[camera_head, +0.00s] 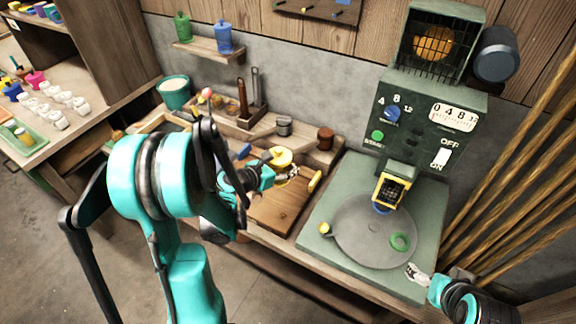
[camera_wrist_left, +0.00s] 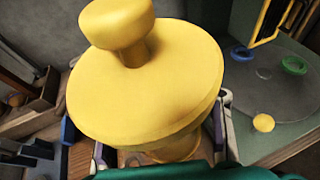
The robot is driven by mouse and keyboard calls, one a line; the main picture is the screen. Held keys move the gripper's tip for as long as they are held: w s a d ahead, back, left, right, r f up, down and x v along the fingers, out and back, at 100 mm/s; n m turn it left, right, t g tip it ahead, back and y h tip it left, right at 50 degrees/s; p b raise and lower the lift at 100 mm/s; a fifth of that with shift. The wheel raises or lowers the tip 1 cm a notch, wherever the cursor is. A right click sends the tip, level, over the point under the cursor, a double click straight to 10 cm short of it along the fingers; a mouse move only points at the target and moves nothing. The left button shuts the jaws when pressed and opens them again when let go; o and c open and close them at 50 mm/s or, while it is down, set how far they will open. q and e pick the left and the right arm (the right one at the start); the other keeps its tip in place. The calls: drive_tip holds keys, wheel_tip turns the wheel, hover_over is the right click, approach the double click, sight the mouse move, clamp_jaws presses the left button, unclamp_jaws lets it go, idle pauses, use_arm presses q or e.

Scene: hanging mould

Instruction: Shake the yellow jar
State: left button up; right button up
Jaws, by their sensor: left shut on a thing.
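The yellow jar (camera_wrist_left: 145,85) fills the middle of the left wrist view, with its wide lid and round knob towards the camera. In the head view the jar (camera_head: 281,156) shows small at the end of my left arm, above the wooden board (camera_head: 282,207). My left gripper (camera_head: 287,173) is shut on the jar, with a finger at each side of its body under the lid. The jar's lower part is mostly hidden. My right gripper (camera_head: 417,272) is by the front right corner of the green machine; its jaws are too small to read.
The green machine (camera_head: 325,207) has a round grey plate (camera_head: 375,232) with a green ring (camera_head: 400,242) and a yellow knob (camera_head: 324,229). Wooden rods lean at the right.

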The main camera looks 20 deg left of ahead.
sight(284, 153)
use_arm(q)
wheel_tip(284, 153, up, 6)
drive_tip(key=p, duration=0.3)
drive_tip(key=shift+p, duration=0.3)
wheel_tip(284, 153, down, 8)
drive_tip(key=b, duration=0.8)
wheel_tip(284, 153, up, 8)
drive_tip(key=p, duration=0.6)
drive_tip(key=shift+f, duration=0.2)
use_arm(e)
wheel_tip(284, 153, up, 3)
drive_tip(key=shift+f, duration=0.2)
use_arm(q)
drive_tip(key=shift+f, duration=0.1)
